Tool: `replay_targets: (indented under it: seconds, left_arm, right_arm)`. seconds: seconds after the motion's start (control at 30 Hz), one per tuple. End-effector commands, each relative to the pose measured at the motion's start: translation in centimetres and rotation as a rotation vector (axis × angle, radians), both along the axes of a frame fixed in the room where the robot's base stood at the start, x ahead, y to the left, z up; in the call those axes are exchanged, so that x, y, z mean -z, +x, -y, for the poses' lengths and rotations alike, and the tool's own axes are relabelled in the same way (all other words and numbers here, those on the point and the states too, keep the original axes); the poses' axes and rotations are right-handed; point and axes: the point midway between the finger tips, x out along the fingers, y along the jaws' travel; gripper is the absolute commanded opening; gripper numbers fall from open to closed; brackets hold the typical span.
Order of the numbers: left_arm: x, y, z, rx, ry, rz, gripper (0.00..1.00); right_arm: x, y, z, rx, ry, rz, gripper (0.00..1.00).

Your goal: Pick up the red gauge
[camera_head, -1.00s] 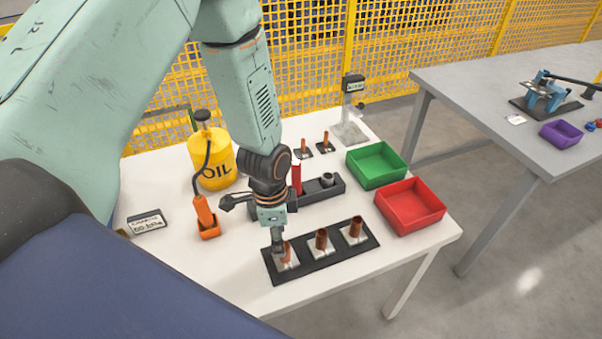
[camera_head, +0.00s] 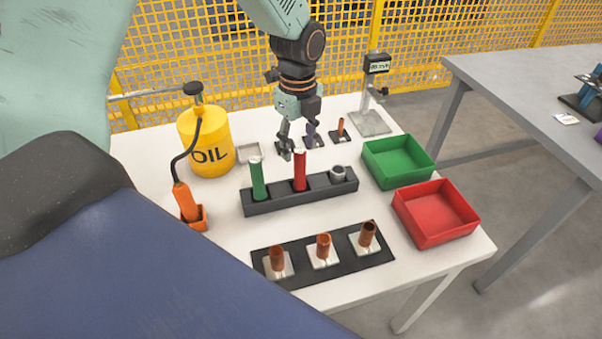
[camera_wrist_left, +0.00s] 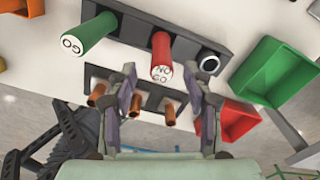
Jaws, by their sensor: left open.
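The red gauge (camera_head: 300,171) stands upright in a dark rack (camera_head: 285,197), between a green gauge (camera_head: 258,179) and a grey ring (camera_head: 337,173). In the left wrist view the red gauge (camera_wrist_left: 161,56) shows its white end marked NO GO, just beyond and between the fingers. My left gripper (camera_head: 299,145) is open and empty, behind and above the red gauge, apart from it as far as I can tell. Its fingers also show in the left wrist view (camera_wrist_left: 163,108). My right gripper is in neither view.
In front of the rack, three copper-coloured sleeves stand on a black strip (camera_head: 296,283). A green bin (camera_head: 399,173) and a red bin (camera_head: 437,232) are at right. A yellow oil can (camera_head: 205,143) is at left. A digital indicator stand (camera_head: 371,122) is behind.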

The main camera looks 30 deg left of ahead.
Motion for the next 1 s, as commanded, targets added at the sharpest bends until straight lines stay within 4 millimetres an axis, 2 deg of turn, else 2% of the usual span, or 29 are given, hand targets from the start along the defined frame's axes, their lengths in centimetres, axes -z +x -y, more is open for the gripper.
replay_targets:
  seconds: [0.4,0.7,1.0]
  left_arm:
    - [5.4,0.5,-0.2,-0.002,0.0,0.0,0.51]
    - [5.8,0.8,-0.2,-0.002,0.0,0.001,0.51]
    - [5.7,0.8,-0.2,-0.002,0.0,0.001,0.26]
  right_arm:
    - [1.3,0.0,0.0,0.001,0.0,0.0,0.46]
    - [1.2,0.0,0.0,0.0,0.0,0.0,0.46]
    - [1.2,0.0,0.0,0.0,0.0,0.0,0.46]
